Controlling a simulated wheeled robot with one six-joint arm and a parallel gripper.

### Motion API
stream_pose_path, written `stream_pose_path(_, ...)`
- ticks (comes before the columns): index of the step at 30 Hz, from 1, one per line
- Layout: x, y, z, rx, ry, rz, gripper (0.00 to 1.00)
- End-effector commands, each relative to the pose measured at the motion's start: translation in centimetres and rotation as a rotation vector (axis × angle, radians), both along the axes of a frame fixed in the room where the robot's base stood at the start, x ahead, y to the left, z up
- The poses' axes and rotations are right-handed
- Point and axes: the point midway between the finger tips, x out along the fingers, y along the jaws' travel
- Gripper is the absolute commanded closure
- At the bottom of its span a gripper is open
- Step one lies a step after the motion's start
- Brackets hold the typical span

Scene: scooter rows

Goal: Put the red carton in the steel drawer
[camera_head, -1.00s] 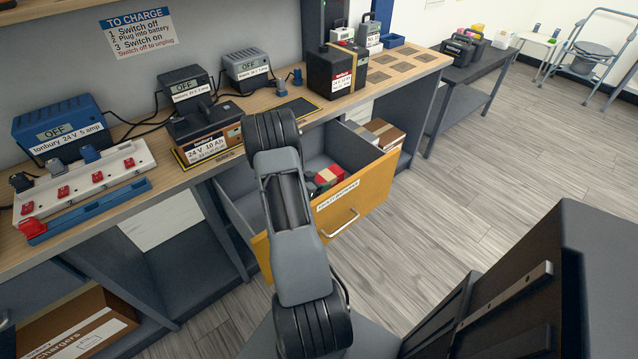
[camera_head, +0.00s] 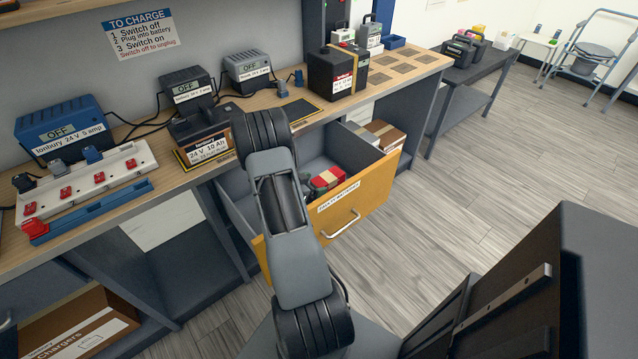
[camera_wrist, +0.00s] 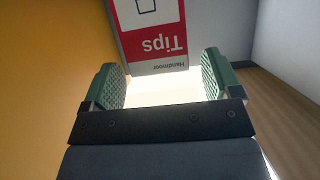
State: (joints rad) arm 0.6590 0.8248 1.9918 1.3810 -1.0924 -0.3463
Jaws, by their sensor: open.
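The red carton (camera_head: 328,179), red and white, lies inside an open drawer with a yellow front (camera_head: 365,203) and grey inner walls. In the wrist view the carton (camera_wrist: 148,40) shows the word "Tips" upside down. My gripper (camera_wrist: 160,68) is open, its two green-padded fingers apart. The near end of the carton sits at the fingertips, between them; whether the left finger touches it I cannot tell. In the head view my arm hides most of the gripper. No drawer with a steel front is clearly visible.
The bench (camera_head: 160,196) above holds chargers, a 24 V battery (camera_head: 203,137) and a black battery (camera_head: 337,72). A dark panel (camera_head: 530,285) stands at right. The floor (camera_head: 445,215) before the drawer is clear.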

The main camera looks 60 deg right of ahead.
Motion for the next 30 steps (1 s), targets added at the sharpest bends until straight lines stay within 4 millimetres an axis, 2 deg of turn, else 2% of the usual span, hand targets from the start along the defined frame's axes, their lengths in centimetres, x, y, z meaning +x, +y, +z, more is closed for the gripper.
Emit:
stream_pose_path(3, 0.6, 1.7, 0.9, -0.001, 0.000, 0.003, 0.16)
stream_pose_path(10, 1.2, 3.5, 1.6, 0.000, 0.000, 0.000, 0.16)
stream_pose_path(30, 1.3, 3.9, 1.7, -0.001, 0.002, -0.001, 0.16)
